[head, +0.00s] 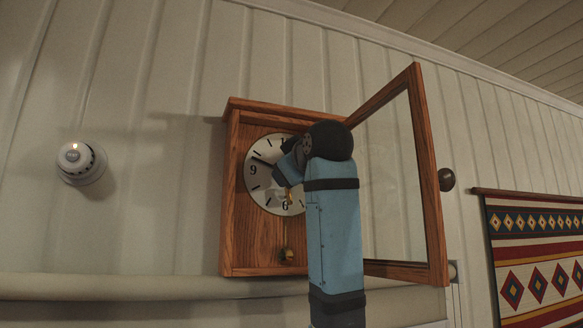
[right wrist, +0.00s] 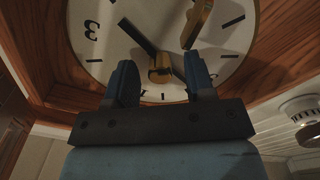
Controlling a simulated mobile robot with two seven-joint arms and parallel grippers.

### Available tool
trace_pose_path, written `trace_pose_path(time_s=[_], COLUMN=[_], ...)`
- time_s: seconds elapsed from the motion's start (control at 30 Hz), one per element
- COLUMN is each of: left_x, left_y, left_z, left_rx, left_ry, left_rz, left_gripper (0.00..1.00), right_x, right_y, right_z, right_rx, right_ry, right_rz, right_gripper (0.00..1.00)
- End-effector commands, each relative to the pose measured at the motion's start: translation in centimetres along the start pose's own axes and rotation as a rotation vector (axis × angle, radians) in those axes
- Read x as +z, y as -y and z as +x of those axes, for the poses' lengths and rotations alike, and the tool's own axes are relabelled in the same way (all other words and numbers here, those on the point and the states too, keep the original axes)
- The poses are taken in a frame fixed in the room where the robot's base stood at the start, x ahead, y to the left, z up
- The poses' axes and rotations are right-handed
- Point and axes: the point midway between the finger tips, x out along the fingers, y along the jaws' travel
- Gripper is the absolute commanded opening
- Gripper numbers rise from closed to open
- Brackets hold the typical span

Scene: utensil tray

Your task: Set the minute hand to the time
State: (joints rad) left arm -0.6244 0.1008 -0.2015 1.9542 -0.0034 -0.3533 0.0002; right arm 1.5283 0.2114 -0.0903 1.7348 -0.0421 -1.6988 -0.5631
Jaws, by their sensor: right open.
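A wooden wall clock (head: 228,245) hangs with its glass door (head: 436,215) swung open to the right. Its white dial (head: 257,188) is partly hidden by my right gripper (head: 286,172). A black hand (head: 262,162) shows toward the dial's upper left. In the right wrist view, a black hand (right wrist: 137,38), a gold hand (right wrist: 198,22) and a gold knob (right wrist: 160,74) show on the dial. My right gripper (right wrist: 160,82) is open, its two blue fingers apart on either side of the knob in the picture. Whether they touch it cannot be told. My left gripper is out of view.
The clock's wooden case surrounds the dial closely. A small brass part (head: 287,255) sits at its lower front. A white round detector (head: 81,163) is on the wall at left. A patterned hanging (head: 540,255) is at right, beyond the open door.

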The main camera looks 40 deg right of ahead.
Motion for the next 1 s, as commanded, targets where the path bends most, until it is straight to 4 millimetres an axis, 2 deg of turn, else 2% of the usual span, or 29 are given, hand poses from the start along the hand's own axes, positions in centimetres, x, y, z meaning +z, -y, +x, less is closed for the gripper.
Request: trace_pose_path(time_s=[0.1,0.13,0.33,0.67,1.0], left_x=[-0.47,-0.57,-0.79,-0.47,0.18], left_y=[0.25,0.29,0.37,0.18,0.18], left_z=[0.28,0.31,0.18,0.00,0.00], left_rx=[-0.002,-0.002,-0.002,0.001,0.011], left_ry=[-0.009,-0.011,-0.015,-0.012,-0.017], left_rz=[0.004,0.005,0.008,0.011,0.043], left_gripper=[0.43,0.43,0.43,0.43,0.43], right_x=[0.00,0.00,-0.01,0.00,0.03], right_y=[0.00,0.01,0.01,0.10,0.17], right_z=[-0.02,-0.03,-0.05,-0.08,-0.13], right_rx=[0.000,0.000,0.000,-0.001,-0.003], right_ry=[0.000,0.000,0.000,-0.001,-0.001], right_rz=[0.000,0.000,0.000,0.031,0.244], right_gripper=[0.49,0.45,0.00,0.00,0.00])
